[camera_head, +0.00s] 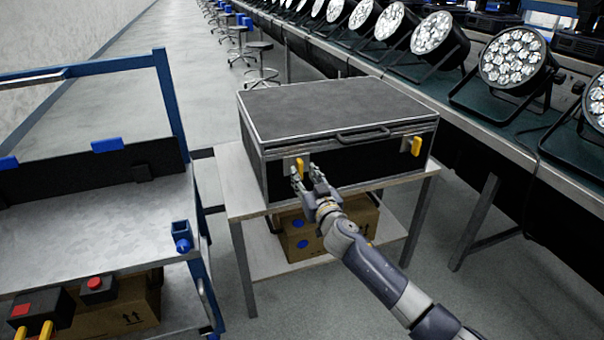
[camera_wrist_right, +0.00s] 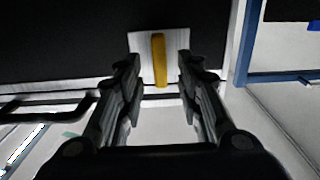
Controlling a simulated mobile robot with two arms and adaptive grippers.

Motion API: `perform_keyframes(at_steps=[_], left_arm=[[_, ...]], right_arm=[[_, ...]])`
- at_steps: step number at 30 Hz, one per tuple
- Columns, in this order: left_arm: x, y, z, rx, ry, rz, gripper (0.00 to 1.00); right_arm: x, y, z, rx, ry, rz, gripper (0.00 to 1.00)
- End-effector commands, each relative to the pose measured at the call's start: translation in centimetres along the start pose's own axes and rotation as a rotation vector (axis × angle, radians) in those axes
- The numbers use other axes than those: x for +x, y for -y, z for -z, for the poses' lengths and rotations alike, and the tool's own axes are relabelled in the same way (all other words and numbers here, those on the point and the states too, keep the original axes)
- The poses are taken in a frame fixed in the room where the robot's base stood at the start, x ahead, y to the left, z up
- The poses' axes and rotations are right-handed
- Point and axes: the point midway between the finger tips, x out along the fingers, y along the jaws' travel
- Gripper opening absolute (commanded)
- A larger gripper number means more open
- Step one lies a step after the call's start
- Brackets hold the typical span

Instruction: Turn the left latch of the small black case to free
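The small black case (camera_head: 340,110) sits closed on a light table, with a handle on its front. Its left latch (camera_head: 300,167) is a yellow lever on a pale plate. In the right wrist view the lever (camera_wrist_right: 158,60) stands lengthwise between the finger directions, just beyond the fingertips. My right gripper (camera_head: 307,176) is in front of this latch, fingers spread to either side; the wrist view shows the gripper (camera_wrist_right: 160,75) open and empty. The right latch (camera_head: 416,146) is also yellow, on the same front face. My left gripper is not in view.
The light table (camera_head: 237,185) has a cardboard box (camera_head: 305,237) on its lower shelf. A blue-framed cart (camera_head: 95,225) stands at the left. A long bench (camera_head: 470,130) with several par cans (camera_head: 513,62) runs along the right.

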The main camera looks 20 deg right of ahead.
Motion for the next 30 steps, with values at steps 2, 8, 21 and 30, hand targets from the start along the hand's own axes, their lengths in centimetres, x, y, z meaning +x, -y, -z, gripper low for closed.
perform_keyframes(at_steps=[2, 8, 21, 30], left_arm=[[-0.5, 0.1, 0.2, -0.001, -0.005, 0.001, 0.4], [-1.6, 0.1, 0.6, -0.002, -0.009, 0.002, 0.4], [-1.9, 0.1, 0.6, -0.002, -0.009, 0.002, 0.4], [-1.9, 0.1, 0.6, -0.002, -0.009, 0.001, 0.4]], right_arm=[[1.1, 0.1, -0.1, 0.0, -0.001, 0.0, 0.33], [2.5, 0.0, 0.0, 0.0, 0.0, 0.001, 0.33], [2.8, 0.1, 0.0, 0.0, 0.001, 0.001, 0.15], [2.8, 0.1, 0.0, -0.001, 0.001, 0.001, 0.0]])
